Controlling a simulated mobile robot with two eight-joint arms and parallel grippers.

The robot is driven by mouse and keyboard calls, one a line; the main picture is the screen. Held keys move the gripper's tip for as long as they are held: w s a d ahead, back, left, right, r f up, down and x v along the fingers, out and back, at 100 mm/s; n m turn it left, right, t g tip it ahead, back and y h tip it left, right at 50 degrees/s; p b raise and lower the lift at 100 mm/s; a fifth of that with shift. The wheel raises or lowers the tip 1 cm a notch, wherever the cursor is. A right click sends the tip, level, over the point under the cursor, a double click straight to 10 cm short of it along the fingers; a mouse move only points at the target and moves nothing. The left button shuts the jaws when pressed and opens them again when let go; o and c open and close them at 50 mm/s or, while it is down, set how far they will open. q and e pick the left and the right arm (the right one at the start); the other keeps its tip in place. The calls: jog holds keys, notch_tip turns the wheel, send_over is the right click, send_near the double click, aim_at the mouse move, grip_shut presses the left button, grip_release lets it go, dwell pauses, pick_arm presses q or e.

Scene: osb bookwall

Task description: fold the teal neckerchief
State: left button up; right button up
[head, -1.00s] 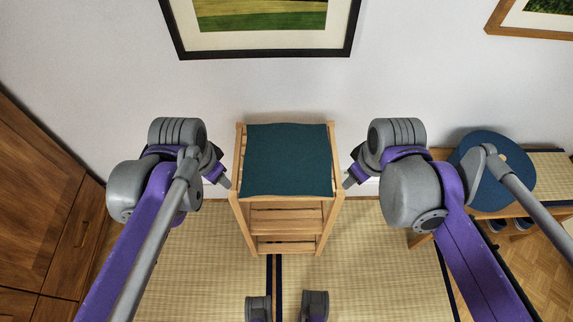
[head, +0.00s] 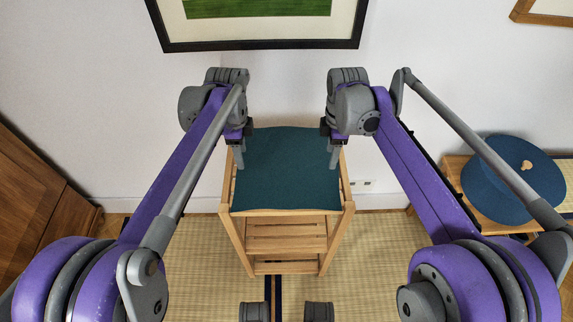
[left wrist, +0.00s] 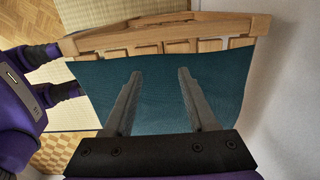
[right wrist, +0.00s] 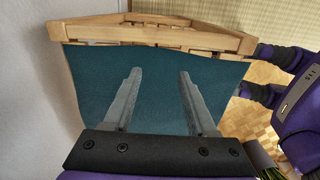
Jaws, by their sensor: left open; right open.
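The teal neckerchief (head: 288,170) lies spread out flat on top of a slatted wooden stand (head: 286,232), covering most of its top. It also fills much of the left wrist view (left wrist: 160,100) and the right wrist view (right wrist: 158,95). My left gripper (head: 239,158) is open at the cloth's left edge, towards the far corner. My right gripper (head: 335,158) is open at the right edge, about level with the left one. Both pairs of fingers are empty and point over the cloth in the wrist views. I cannot tell whether the fingertips touch it.
A white wall with a framed picture (head: 262,25) stands close behind the stand. A low bench (head: 470,200) with a round blue thing (head: 500,190) is at the right. A wooden cabinet (head: 40,180) is at the left. Tatami matting (head: 190,260) covers the floor.

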pick_arm(q)
jog(key=shift+f, duration=1.25)
pick_arm(e)
jog(key=shift+f, duration=1.25)
pick_arm(q)
jog(key=shift+f, duration=0.2)
pick_arm(e)
jog(key=shift+f, duration=0.2)
pick_arm(q)
grip_shut()
pick_arm(e)
grip_shut()
pick_arm(q)
jog(key=shift+r, duration=0.1)
pick_arm(e)
jog(key=shift+r, duration=0.1)
